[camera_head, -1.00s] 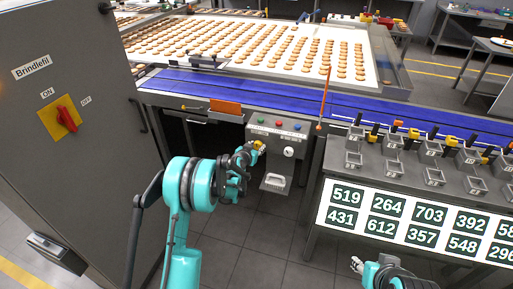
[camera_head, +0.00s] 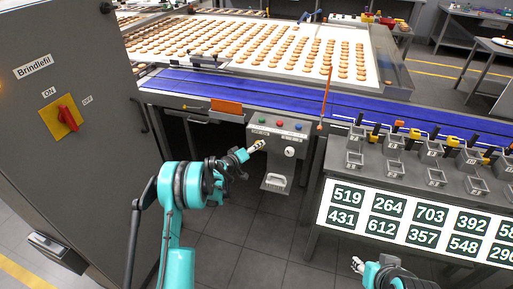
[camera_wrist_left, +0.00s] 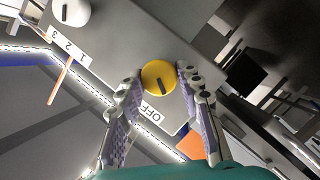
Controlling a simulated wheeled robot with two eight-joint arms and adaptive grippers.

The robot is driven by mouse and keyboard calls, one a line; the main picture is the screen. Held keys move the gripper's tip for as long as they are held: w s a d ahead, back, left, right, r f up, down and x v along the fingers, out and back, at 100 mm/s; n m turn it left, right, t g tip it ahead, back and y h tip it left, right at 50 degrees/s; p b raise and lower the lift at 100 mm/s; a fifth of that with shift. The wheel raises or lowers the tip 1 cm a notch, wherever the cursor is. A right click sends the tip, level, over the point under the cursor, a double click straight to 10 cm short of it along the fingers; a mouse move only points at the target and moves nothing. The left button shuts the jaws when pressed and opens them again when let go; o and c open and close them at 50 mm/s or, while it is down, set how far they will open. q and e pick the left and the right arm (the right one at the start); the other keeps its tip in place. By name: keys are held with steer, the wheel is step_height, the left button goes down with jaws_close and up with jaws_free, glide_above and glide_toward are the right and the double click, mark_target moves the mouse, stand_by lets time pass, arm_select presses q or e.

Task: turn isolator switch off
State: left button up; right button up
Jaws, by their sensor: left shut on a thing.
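A red rotary handle (camera_head: 67,116) on a yellow plate (camera_head: 50,122) sits on the grey Brindlefil cabinet at the left, with ON and OFF labels by it. My left gripper (camera_head: 257,146) is away from it, at the control box (camera_head: 270,133) under the conveyor. In the left wrist view its fingers (camera_wrist_left: 159,78) are on both sides of a round yellow knob (camera_wrist_left: 158,73) with a dark mark, shut on it. An OFF label (camera_wrist_left: 152,113) is beside this knob. My right gripper (camera_head: 357,265) is low in the head view; its opening is unclear.
A white knob (camera_head: 289,152) and several coloured buttons are on the same box. Biscuits lie on the conveyor (camera_head: 372,73) behind. A bench with small bins and a number board (camera_head: 325,215) stands at the right. Floor in front is clear.

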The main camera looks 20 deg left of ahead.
arm_select(q)
steer(key=n, duration=0.2)
steer(key=n+t+h, duration=0.1)
steer(key=n, duration=0.2)
steer(key=shift+f+t+h, duration=0.2)
steer(key=shift+t+h, duration=0.1)
steer(key=shift+n, duration=0.3)
steer(key=o, duration=1.2)
steer(key=shift+c, duration=0.2)
steer(key=v, duration=1.2)
steer(key=shift+f, duration=0.2)
